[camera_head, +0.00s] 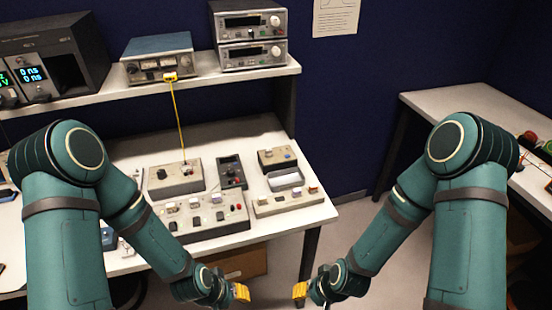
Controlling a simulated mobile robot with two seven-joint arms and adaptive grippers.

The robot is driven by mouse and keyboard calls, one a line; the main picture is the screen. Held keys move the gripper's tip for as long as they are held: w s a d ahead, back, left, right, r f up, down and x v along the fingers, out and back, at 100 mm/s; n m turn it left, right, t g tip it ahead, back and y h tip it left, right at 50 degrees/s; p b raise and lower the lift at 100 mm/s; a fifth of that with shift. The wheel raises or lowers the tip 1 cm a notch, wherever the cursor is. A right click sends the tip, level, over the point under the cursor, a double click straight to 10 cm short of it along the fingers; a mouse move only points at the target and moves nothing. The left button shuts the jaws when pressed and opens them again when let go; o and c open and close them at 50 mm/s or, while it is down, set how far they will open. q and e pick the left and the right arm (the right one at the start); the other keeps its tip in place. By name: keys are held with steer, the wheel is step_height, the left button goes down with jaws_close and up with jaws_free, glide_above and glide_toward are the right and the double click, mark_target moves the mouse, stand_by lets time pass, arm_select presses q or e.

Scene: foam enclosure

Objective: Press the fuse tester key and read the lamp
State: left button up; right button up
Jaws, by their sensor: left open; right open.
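Several small beige instrument boxes lie on the workbench (240,138); I cannot tell for sure which is the fuse tester, and no lit lamp can be made out. One box (176,180) has a yellow cable rising from its top. A long panel (205,228) with knobs and switches lies in front of it. A small box (277,157) with buttons sits at the back right, and a low strip (288,201) with small parts at the front right. My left gripper (241,292) and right gripper (300,291) are open and empty, in front of the bench and apart from the boxes.
A black handheld meter (231,172) and a small open tray (285,180) lie among the boxes. The shelf (205,84) above carries stacked instruments (250,35) and a blue-topped meter (158,58). A cardboard box (240,263) is under the bench. Another table (455,110) stands right.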

stand_by(0.3)
jaws_close()
stand_by(1.1)
